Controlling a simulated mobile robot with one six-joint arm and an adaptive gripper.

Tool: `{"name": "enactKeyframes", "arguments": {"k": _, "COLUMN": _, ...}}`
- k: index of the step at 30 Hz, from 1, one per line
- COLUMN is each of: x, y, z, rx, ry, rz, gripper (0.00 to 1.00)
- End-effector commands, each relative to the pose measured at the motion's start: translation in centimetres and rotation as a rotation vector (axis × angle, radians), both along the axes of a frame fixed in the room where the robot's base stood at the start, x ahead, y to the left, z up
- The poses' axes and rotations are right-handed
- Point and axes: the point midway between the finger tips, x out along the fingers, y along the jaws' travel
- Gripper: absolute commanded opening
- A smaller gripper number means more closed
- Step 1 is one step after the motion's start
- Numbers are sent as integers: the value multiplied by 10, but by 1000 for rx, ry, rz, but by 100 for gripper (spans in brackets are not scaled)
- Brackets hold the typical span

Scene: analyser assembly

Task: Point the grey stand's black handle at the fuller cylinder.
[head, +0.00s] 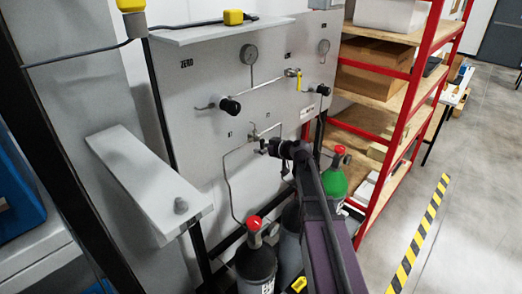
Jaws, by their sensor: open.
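The grey stand (205,135) is an upright panel with pipes, two gauges and black round knobs. A small valve (254,133) sits at its lower middle, where thin pipes meet. My gripper (268,147) is open, close in front of the panel just right of and below this valve. It is dark and small, so I cannot tell it clearly from a black handle there, or whether it touches one. A dark cylinder (256,262) with a red cap stands below left. A green-shouldered cylinder (335,182) with a red cap stands right, partly behind my arm.
The left gauge (250,54) and right gauge (324,46) are too small to read. A yellow-handled valve (298,80) is between them. A grey shelf (145,180) juts out at left. A red rack (408,120) stands right. Floor beyond the striped tape (420,235) is clear.

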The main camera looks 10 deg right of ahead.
Motion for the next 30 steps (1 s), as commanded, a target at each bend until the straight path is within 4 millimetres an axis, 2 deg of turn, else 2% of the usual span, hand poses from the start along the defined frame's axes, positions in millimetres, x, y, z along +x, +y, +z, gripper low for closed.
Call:
{"name": "enactKeyframes", "arguments": {"k": 5, "x": 0, "y": 0, "z": 0, "rx": 0, "ry": 0, "rz": 0, "gripper": 57}}
{"name": "enactKeyframes", "arguments": {"k": 7, "x": 0, "y": 0, "z": 0, "rx": 0, "ry": 0, "rz": 0, "gripper": 42}}
{"name": "enactKeyframes", "arguments": {"k": 11, "x": 0, "y": 0, "z": 0, "rx": 0, "ry": 0, "rz": 0, "gripper": 4}}
{"name": "enactKeyframes", "arguments": {"k": 12, "x": 0, "y": 0, "z": 0, "rx": 0, "ry": 0, "rz": 0, "gripper": 0}}
{"name": "enactKeyframes", "arguments": {"k": 15, "x": 0, "y": 0, "z": 0, "rx": 0, "ry": 0, "rz": 0, "gripper": 0}}
{"name": "enactKeyframes", "arguments": {"k": 16, "x": -1, "y": 8, "z": 0, "rx": 0, "ry": 0, "rz": 3, "gripper": 0}}
{"name": "enactKeyframes", "arguments": {"k": 21, "x": 0, "y": 1, "z": 0, "rx": 6, "ry": 5, "rz": 1, "gripper": 0}}
{"name": "enactKeyframes", "arguments": {"k": 30, "x": -2, "y": 1, "z": 0, "rx": 74, "ry": 55, "rz": 1, "gripper": 0}}
